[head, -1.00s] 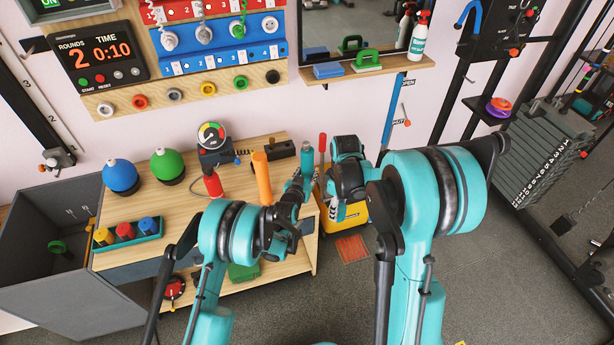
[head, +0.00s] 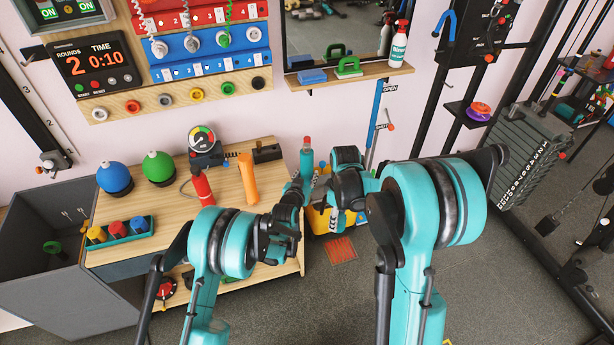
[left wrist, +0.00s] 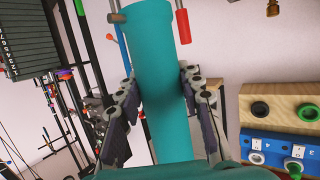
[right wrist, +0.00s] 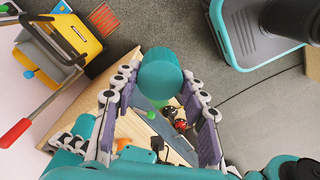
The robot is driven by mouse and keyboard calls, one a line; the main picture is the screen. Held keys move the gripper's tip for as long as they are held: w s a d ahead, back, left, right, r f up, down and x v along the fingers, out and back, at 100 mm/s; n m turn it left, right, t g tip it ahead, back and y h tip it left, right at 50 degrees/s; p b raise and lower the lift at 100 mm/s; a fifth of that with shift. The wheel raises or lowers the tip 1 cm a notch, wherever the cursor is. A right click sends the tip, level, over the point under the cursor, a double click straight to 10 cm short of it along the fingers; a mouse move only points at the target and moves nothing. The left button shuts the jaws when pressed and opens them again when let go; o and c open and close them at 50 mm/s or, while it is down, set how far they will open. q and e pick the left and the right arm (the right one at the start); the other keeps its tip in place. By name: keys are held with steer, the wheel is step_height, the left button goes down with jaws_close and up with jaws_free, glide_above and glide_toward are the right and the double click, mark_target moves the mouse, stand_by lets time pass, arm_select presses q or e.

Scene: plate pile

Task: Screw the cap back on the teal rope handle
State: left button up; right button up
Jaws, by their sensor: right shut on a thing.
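The teal rope handle (head: 307,160) stands about upright in the head view, beyond the workbench's right end. My left gripper (head: 296,186) has its fingers on both sides of it. The left wrist view shows this handle (left wrist: 163,90) as a long teal cylinder between fingertips that appear to press on it. My right gripper (head: 325,188) is close to the right of the left one. In the right wrist view its fingers are shut on a round teal piece, apparently the cap (right wrist: 160,78), seen end-on. Whether cap and handle touch is hidden.
A yellow box (right wrist: 75,38) with a red lever is close behind the grippers.

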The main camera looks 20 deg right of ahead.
arm_select(q)
jaws_close()
